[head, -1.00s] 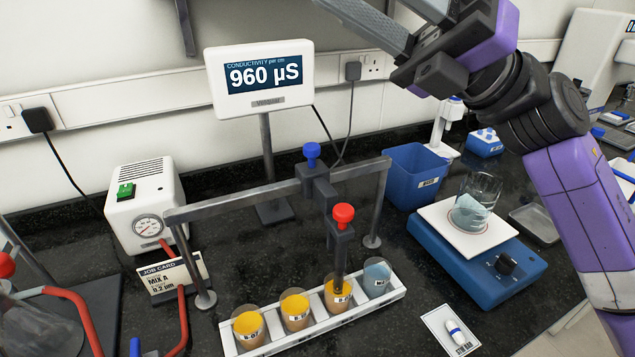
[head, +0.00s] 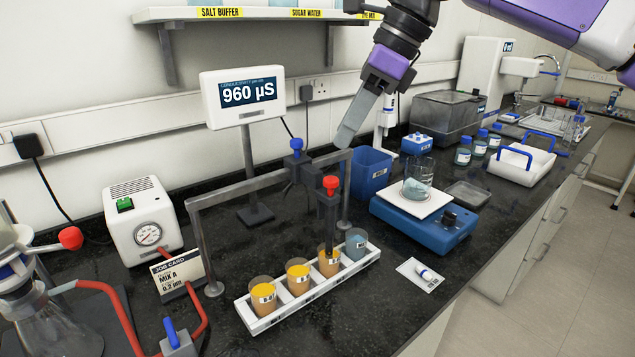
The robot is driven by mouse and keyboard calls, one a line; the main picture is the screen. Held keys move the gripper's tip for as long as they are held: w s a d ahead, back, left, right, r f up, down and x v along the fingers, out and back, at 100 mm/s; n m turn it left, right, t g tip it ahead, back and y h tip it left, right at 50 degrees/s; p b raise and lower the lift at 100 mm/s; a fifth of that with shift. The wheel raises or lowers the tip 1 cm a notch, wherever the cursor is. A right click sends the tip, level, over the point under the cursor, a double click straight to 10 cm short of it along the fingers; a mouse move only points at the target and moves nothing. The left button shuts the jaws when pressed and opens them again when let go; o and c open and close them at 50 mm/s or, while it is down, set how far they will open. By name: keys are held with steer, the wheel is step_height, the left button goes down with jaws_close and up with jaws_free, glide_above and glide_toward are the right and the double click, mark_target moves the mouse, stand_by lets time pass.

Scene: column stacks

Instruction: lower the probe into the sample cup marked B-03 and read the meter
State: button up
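The probe (head: 329,215), a dark rod with a red knob (head: 330,184) on top, hangs from the grey gantry rail (head: 245,187). Its lower end is down in the third cup from the left (head: 328,264), which holds orange liquid. Two other orange cups, the left one (head: 262,298) and the second one (head: 298,282), and a blue-grey cup (head: 356,245) share the white rack (head: 286,314). Their labels are too small to read surely. The meter (head: 243,96) shows 960 µS. My gripper (head: 347,140) points down behind the gantry, apart from the probe; its finger gap is hidden.
A blue knob (head: 296,144) tops the gantry's carriage. A blue bin (head: 370,175) and a blue scale (head: 425,223) bearing a beaker stand to the right. A job card (head: 177,275) and a white pump (head: 143,222) are left. The counter in front right of the rack is partly clear.

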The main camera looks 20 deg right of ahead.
mark_target(332, 179)
steer(key=shift+n+g+h, duration=0.3)
steer(key=shift+s+d+f+x, duration=0.1)
steer(key=shift+s+d+x, duration=0.05)
steer(key=shift+x, duration=1.15)
steer(key=shift+s+d+f+x, duration=0.1)
steer(key=shift+s+d+x, duration=0.05)
steer(key=shift+x, duration=1.2)
steer(key=shift+s+d+f+x, duration=0.1)
steer(key=shift+d+x, duration=0.05)
steer(key=shift+x, duration=1.15)
jaws_close()
